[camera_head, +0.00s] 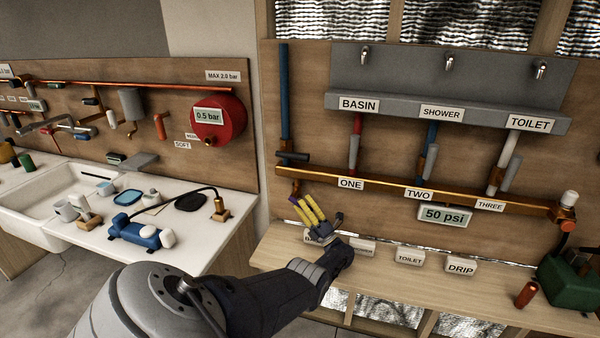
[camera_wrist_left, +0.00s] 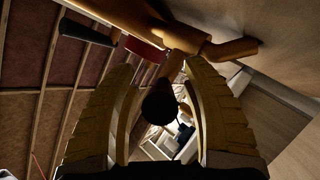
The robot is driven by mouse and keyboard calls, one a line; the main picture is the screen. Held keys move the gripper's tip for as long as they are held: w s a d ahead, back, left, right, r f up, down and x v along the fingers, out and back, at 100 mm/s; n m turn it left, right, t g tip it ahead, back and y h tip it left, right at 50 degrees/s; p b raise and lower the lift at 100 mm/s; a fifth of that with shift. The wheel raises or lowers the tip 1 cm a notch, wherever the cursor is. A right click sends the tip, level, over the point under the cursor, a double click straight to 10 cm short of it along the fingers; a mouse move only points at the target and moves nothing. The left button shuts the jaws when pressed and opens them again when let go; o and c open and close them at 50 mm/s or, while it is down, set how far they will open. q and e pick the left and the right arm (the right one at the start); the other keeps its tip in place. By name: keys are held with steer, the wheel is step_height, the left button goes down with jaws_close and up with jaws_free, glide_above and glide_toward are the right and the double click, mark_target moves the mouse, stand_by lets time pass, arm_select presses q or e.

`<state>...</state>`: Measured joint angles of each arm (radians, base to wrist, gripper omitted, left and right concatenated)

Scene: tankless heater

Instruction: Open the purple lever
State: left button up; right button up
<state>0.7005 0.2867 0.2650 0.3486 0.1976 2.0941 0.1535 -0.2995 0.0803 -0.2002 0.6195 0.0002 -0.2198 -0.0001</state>
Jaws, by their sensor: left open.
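No lever reads clearly as purple in either view. My left gripper (camera_head: 301,204) has yellow fingers and is open, just below the left end of the brass manifold pipe. In the left wrist view, its fingers (camera_wrist_left: 160,64) stand apart on both sides of a dark rounded piece (camera_wrist_left: 160,103) attached to a brass fitting (camera_wrist_left: 182,36). Whether the fingers touch that piece I cannot tell. A dark handle (camera_head: 292,156) sits on the blue pipe above the gripper. A dark handle also shows at the upper left of the wrist view (camera_wrist_left: 86,29). My right gripper is in neither view.
The brass manifold (camera_head: 450,202) runs right along the wooden panel, with labelled handles and a 50 psi display (camera_head: 445,215). Label blocks (camera_head: 410,257) stand on the wooden bench beside the gripper. A green box (camera_head: 568,284) is at far right. A sink counter (camera_head: 180,255) stands left.

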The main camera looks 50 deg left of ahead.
arm_select(q)
steer(key=w+d, duration=0.2)
steer(key=d, duration=0.9)
steer(key=shift+d, duration=0.35)
steer(key=shift+o, duration=0.2)
